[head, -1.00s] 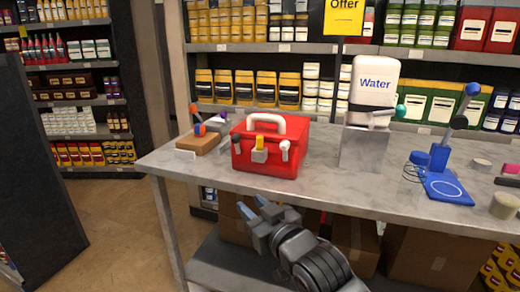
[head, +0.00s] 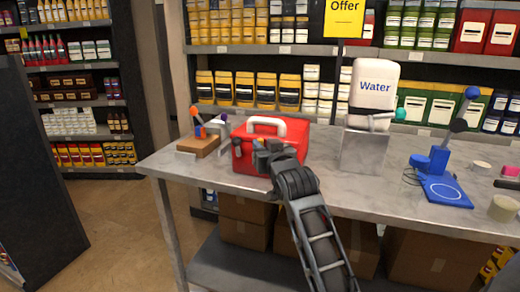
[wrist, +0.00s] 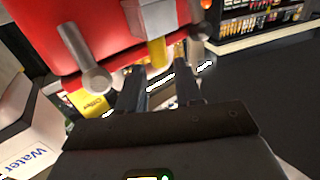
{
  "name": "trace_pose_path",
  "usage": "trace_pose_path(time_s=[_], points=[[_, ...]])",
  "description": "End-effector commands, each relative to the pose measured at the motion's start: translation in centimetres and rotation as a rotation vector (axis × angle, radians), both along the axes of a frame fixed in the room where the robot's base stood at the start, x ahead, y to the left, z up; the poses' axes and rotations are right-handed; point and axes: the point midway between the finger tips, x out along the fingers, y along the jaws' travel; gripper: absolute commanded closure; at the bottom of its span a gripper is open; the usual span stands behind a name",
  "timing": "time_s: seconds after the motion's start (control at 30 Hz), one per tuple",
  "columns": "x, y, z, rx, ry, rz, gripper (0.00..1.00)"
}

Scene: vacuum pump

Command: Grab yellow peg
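The red toolbox (head: 246,153) with a white handle stands on the grey table. Its front, seen in the head view a second ago, carries the yellow peg in a pale block with white pegs beside it. My gripper (head: 263,156) now covers that spot in the head view. In the wrist view the yellow peg (wrist: 157,53) shows below the red toolbox (wrist: 75,22), ahead of the gap between my fingers. My gripper (wrist: 158,82) is open, a finger on each side of the line to the peg. Contact with it is not visible.
On the table (head: 330,178) are a Water container (head: 374,88) on a metal block, a blue stand (head: 443,185) and a wooden block (head: 198,146). Stocked shelves stand behind.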

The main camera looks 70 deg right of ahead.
Motion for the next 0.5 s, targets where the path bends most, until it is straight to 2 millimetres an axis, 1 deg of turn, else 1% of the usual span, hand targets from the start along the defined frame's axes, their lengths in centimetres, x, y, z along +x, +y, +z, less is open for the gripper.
trace_pose_path(time_s=[0.03,0.13,0.4,0.43,0.5], points=[[0.47,-0.61,0.20,0.000,-0.001,-0.001,0.65],[1.08,-1.29,0.10,0.000,0.000,0.000,0.65],[1.34,-1.53,0.00,-0.001,0.001,0.001,0.65],[1.34,-1.53,0.00,-0.001,0.001,0.001,0.66],[1.33,-1.52,0.00,-0.001,0.001,0.001,0.73]])
